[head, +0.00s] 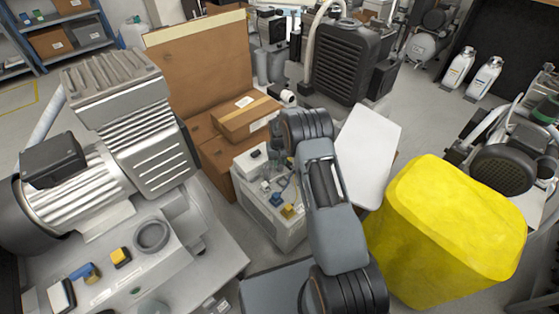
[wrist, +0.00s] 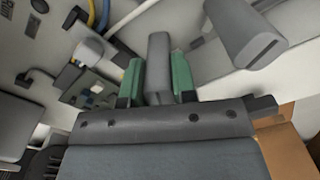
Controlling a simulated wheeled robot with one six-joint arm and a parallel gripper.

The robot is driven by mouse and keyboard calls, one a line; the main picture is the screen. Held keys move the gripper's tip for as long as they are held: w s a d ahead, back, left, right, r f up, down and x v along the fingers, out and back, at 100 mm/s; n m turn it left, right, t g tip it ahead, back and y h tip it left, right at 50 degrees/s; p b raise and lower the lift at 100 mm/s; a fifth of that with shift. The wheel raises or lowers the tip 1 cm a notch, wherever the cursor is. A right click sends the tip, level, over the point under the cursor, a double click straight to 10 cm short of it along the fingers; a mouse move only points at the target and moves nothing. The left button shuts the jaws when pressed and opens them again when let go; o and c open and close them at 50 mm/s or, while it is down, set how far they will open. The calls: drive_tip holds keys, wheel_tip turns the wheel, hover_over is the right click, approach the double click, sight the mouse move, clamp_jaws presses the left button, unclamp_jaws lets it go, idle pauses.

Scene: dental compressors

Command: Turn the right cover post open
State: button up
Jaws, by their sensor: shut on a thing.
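My gripper (wrist: 157,84) has green fingers on both sides of a grey upright post (wrist: 158,58) and is shut on it in the wrist view. A second, wider grey post-like part (wrist: 246,32) stands apart to the right in that view. I cannot tell from the pictures which post is the right cover post. In the head view my arm reaches down to a white cabinet (head: 268,222) with small fittings on its top. My wrist hides the held post there.
A white panel (head: 368,155) and a large yellow block (head: 445,230) stand right of my arm. Cardboard boxes (head: 245,118) stand behind the cabinet. A large silver compressor (head: 95,185) fills the left. In the wrist view, blue and yellow cables (wrist: 98,18) run left of the held post.

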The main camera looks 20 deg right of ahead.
drive_tip(key=shift+m, duration=0.3)
drive_tip(key=o, duration=0.9)
